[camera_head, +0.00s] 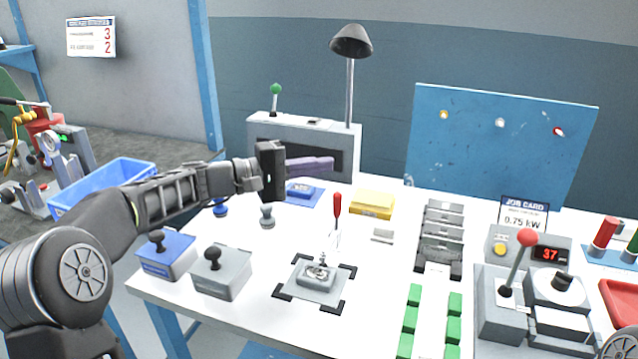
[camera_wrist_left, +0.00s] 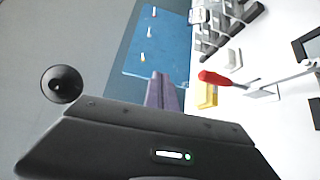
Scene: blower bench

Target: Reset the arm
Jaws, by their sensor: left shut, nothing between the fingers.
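My left arm comes in from the left above the bench. Its left gripper (camera_head: 331,163) has purple fingers that point right, in front of the grey cabinet. The fingers are together and hold nothing. They also show in the left wrist view (camera_wrist_left: 165,90), with clear space around them. My right gripper does not show; only a round dark joint is at the lower right corner of the head view.
Blue and grey boxes with black knobs (camera_head: 220,273) stand front left. A lamp (camera_head: 351,42) rises behind. A lever unit (camera_head: 505,300) stands right.

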